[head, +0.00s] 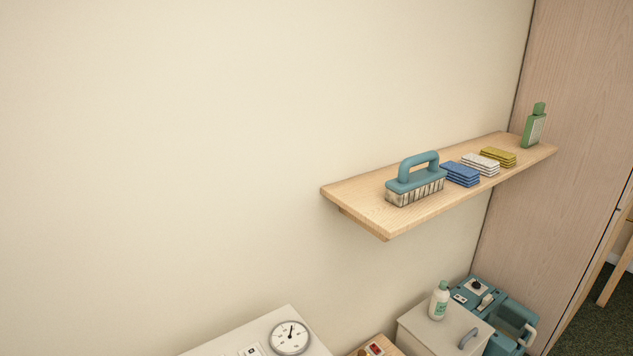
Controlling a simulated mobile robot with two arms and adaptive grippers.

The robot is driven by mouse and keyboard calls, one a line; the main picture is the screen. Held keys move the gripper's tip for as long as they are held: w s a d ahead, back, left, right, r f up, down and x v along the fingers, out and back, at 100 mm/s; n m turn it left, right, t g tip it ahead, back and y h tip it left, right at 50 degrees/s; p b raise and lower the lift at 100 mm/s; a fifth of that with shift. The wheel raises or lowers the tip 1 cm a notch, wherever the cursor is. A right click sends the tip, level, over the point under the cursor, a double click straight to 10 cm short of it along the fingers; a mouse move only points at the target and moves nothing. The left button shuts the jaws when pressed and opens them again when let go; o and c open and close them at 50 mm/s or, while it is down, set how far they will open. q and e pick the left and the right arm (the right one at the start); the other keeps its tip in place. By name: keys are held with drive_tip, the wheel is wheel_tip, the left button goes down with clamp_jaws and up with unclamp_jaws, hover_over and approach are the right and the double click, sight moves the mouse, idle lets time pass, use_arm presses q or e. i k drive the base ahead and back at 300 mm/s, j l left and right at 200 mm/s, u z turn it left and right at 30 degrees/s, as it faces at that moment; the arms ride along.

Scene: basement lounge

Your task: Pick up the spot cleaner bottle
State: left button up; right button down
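Two bottles are in the head view, and their labels are too small to read, so I cannot tell which is the spot cleaner bottle. A green bottle (534,129) with a pale label stands upright at the far right end of the wall shelf. A white bottle (439,301) with a green-marked label stands upright on a light-coloured box (455,336) at the lower right. Neither of my grippers is in view.
The wooden shelf (360,204) holds a teal scrub brush (417,180) and blue (461,174), white (481,164) and yellow (498,156) stacks. A teal machine (509,315) stands by the wooden panel (577,90). A white unit with a dial (290,337) is below.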

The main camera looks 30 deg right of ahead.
sight(440, 299)
drive_tip(key=z, duration=1.95)
drive_tip(key=u, duration=0.4)
drive_tip(key=i+l+u, duration=0.15)
drive_tip(key=u, duration=0.25)
drive_tip(key=i+l+u, duration=0.1)
drive_tip(key=l+u, duration=0.65)
